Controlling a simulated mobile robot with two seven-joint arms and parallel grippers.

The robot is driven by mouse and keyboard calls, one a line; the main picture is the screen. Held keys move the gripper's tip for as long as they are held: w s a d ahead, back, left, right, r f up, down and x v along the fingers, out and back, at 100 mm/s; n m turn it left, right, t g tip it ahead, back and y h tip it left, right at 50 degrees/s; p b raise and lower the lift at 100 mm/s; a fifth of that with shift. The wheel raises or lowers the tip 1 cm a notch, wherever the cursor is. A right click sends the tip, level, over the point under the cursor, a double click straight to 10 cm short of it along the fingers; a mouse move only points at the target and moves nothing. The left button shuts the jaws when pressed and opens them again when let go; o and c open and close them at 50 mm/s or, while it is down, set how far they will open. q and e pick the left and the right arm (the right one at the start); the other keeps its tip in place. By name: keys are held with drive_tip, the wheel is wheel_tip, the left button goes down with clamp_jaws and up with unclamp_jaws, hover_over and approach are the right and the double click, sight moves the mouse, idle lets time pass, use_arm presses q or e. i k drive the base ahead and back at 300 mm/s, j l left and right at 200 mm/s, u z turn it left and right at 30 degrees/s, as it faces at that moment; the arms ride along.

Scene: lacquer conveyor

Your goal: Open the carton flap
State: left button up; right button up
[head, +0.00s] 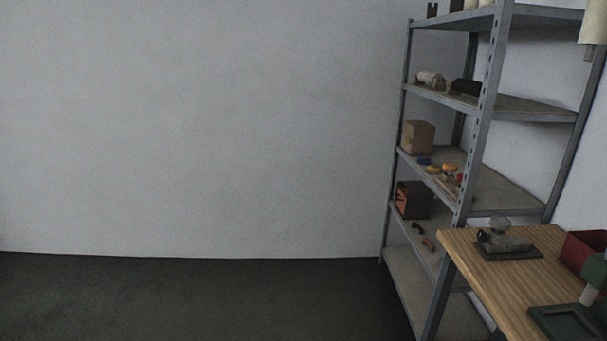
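A small brown cardboard box (417,137) stands on a middle shelf of the grey metal rack, at the right in the head view. It may be the carton. It is small and far off, and I cannot tell whether it has a flap or how one stands. Neither my left nor my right gripper is in view.
The grey metal rack (483,90) holds loose items and a dark and orange box (412,199). A wooden table (478,262) with a grey device (506,238), a red bin (583,250) and a green tray (567,322) fills the lower right. Dark floor at the left is clear.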

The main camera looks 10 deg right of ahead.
sight(408, 130)
drive_tip(key=i+l, duration=0.15)
drive_tip(key=i, duration=0.45)
drive_tip(key=i+l, duration=0.2)
drive_tip(key=i, duration=1.7)
drive_tip(key=i+z, duration=0.2)
drive_tip(key=i, duration=0.3)
drive_tip(key=i+j+z, duration=0.25)
drive_tip(key=i, duration=0.25)
drive_tip(key=z, duration=0.4)
